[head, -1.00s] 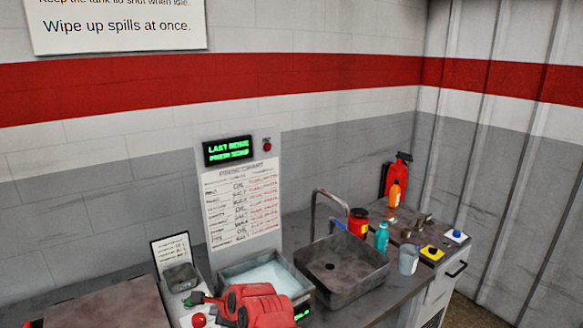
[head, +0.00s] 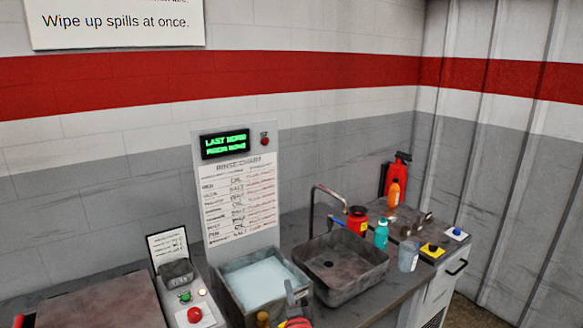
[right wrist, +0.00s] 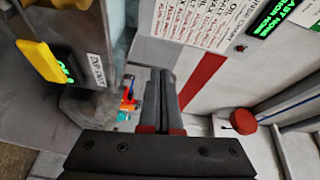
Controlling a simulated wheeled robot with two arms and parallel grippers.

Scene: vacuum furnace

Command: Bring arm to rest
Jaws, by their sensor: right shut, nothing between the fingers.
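My right gripper (head: 291,292) shows at the bottom edge of the head view, in front of the tank of pale liquid (head: 262,283). Most of the right arm is out of the picture. In the right wrist view the two dark fingers (right wrist: 160,80) lie together, shut and empty. They point along the white wall panel with the red stripe, and no object is held. My left gripper is in neither view.
A sink (head: 345,265) with a tap stands right of the tank. Bottles, a beaker (head: 408,257) and buttons stand farther right. A red button (head: 194,314) and a green button (head: 185,297) are left of the tank. A yellow handle (right wrist: 38,62) shows in the wrist view.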

